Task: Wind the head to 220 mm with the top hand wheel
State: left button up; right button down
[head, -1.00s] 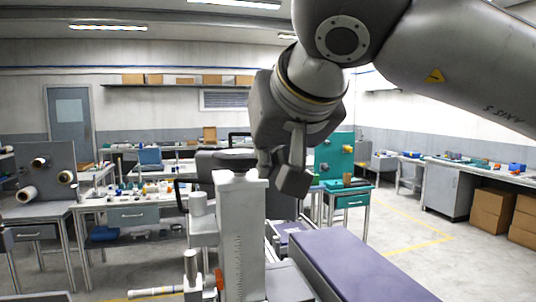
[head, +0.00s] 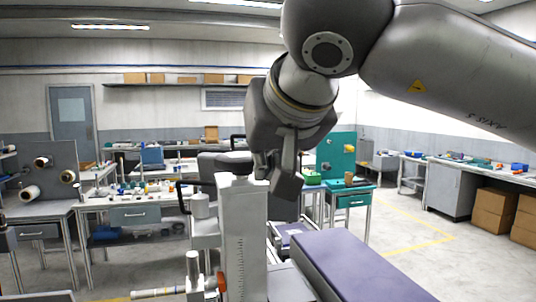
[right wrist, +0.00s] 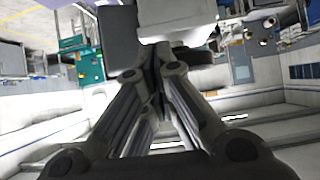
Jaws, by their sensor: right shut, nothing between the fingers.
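A pale upright column (head: 243,240) with a ruled scale on its front stands at the centre of the head view; the scale figures are too small to read. A dark round hand wheel (head: 236,160) sits at the column's top. My right gripper (head: 274,180) is at the right side of the column top, beside the wheel. Its fingers (right wrist: 155,72) are together with nothing between them. I cannot tell whether they touch the wheel. My left gripper is out of view.
A long purple-topped bed (head: 355,268) extends from the column toward the lower right. A horizontal barrel with an orange part (head: 160,293) sticks out left of the column's foot. Benches with small items (head: 140,200) stand behind.

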jog(key=shift+s+a, duration=0.25)
jog(key=shift+a, duration=0.4)
jog(key=shift+a+p, duration=0.15)
jog(key=shift+p, duration=0.2)
jog(key=shift+s+a, duration=0.1)
jog(key=shift+a, duration=0.4)
